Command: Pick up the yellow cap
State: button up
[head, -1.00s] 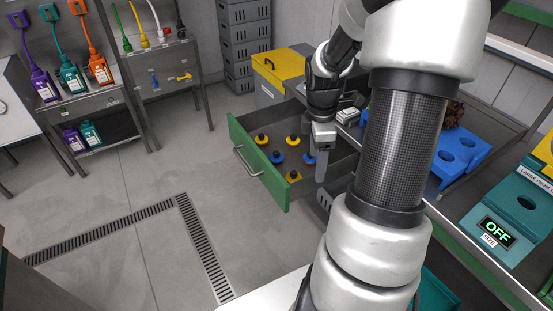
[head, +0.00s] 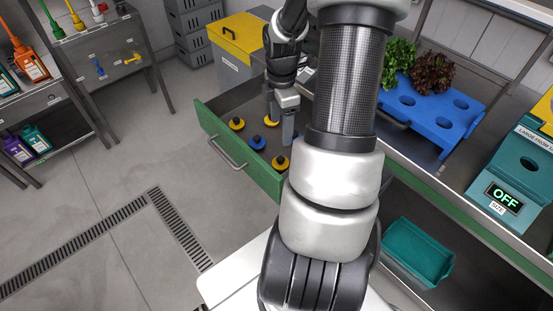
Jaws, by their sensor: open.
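Yellow caps with dark tops lie in the open drawer (head: 208,120) in the head view. One yellow cap (head: 237,123) is at the left, one (head: 271,120) is farther back beside my gripper, and one (head: 281,162) is at the front right. A blue cap (head: 258,142) sits between them, and another blue piece is partly hidden behind the gripper. My gripper (head: 282,133) points down into the drawer, open, with no cap seen between its fingers. Whether the fingertips touch anything is unclear.
The green drawer front with its handle (head: 227,154) stands out into the aisle. A yellow-lidded bin (head: 240,40) is behind it. A blue tray (head: 432,108) with lettuce and a teal scale (head: 515,180) are on the right counter. A teal bin (head: 417,252) sits below. The left floor is clear.

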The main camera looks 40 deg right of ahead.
aim_at(281, 158)
notch_tip(281, 158, down, 15)
jog(key=b, duration=0.3)
jog(key=shift+s+f+b, duration=0.1)
jog(key=shift+f+b, duration=0.05)
jog(key=shift+b, duration=0.15)
jog(key=c, duration=1.1)
